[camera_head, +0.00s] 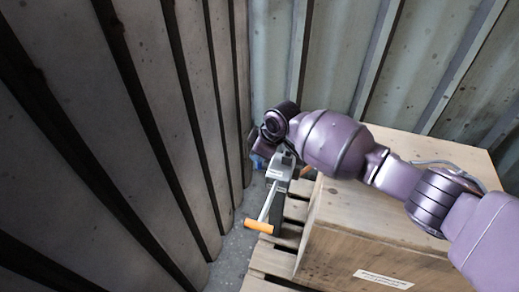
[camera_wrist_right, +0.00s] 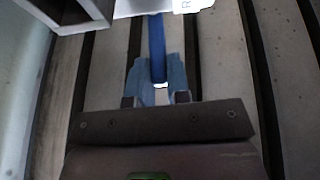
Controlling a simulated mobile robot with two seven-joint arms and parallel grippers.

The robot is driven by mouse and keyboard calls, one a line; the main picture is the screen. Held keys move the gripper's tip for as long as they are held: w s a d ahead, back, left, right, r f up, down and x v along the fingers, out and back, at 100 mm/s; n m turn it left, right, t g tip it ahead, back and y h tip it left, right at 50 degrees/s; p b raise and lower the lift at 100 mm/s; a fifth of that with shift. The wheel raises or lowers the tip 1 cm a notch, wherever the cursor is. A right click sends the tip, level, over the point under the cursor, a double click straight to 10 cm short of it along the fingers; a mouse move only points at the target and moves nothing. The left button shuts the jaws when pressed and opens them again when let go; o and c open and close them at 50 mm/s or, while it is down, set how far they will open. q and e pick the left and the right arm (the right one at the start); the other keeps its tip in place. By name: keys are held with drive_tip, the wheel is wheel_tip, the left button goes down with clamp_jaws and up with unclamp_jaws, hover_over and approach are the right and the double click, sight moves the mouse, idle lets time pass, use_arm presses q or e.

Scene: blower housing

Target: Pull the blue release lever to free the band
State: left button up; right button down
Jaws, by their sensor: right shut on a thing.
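The blue release lever (camera_wrist_right: 157,48) runs down from a part with a white label (camera_wrist_right: 165,7) in the right wrist view. My right gripper (camera_wrist_right: 158,80) has its two bluish fingers on either side of the lever's lower end and is shut on it. In the head view my right wrist (camera_head: 272,128) is beside a grey tool (camera_head: 280,172) at the crate's left side; the fingers are mostly hidden there. The tool has a rod with an orange grip (camera_head: 259,226). I cannot make out the band clearly. My left gripper is not in view.
A wooden crate (camera_head: 340,232) with a label stands on a slatted pallet (camera_head: 262,262), under my right arm. A ribbed grey wall (camera_head: 150,150) rises close on the left, and another (camera_head: 345,55) behind. A narrow floor strip (camera_head: 232,250) lies between the left wall and the pallet.

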drive_tip(key=shift+s+a+r+t+p, duration=0.15)
drive_tip(key=shift+s+r+t+p, duration=0.25)
drive_tip(key=shift+p, duration=0.45)
use_arm(q)
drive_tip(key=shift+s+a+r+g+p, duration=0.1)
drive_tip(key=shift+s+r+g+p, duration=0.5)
drive_tip(key=shift+p, duration=1.4)
use_arm(e)
drive_tip(key=shift+s+a+f+n+t+h, duration=0.2)
drive_tip(key=shift+s+f+n+t+h, duration=0.3)
drive_tip(key=shift+t, duration=0.65)
drive_tip(key=shift+s+a+f+n+t+h, duration=0.1)
drive_tip(key=shift+s+a+f+t+h, duration=0.1)
drive_tip(key=shift+s+f+t, duration=0.7)
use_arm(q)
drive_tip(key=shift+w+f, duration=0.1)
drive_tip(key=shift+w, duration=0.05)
use_arm(e)
drive_tip(key=shift+w+r+t, duration=0.15)
drive_tip(key=shift+r+t, duration=0.1)
drive_tip(key=shift+r, duration=0.05)
drive_tip(key=c, duration=1.1)
unclamp_jaws()
drive_tip(key=shift+r, duration=0.1)
